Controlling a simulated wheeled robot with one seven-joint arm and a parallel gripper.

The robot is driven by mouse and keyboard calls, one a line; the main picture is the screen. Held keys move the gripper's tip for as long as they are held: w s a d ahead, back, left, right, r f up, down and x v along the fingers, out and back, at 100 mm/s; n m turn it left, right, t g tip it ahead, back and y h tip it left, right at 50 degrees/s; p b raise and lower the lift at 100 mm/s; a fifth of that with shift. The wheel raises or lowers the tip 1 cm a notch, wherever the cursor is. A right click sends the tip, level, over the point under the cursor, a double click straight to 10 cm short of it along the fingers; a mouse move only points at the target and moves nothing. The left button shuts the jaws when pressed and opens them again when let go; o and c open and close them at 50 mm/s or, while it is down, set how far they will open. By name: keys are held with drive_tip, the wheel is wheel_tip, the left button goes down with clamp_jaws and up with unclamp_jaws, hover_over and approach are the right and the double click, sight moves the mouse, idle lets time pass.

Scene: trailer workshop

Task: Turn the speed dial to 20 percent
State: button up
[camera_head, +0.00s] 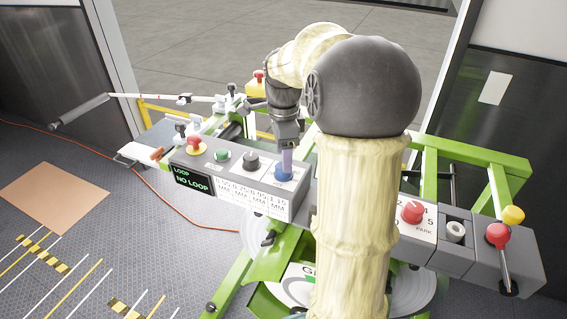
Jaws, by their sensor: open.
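A grey control box (233,193) holds a row of knobs and buttons on its top. A blue knob (284,175) stands at its right end, and a black knob (251,161) stands left of it. No speed label or percent scale is readable, so I cannot tell for sure which one is the speed dial. My gripper (286,163) points down right over the blue knob, with its jaws open. The fingertips are at the knob's top; I cannot tell whether they touch it. My arm hides part of the box's right side.
A red selector knob (411,212) and a red-tipped lever (500,240) stand at right, beyond my arm. Green frame rails (470,155) surround the machine.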

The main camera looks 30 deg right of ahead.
sight(279, 175)
drive_tip(key=shift+f, duration=1.85)
drive_tip(key=shift+c, duration=0.2)
drive_tip(key=c, duration=1)
drive_tip(key=shift+o, duration=0.2)
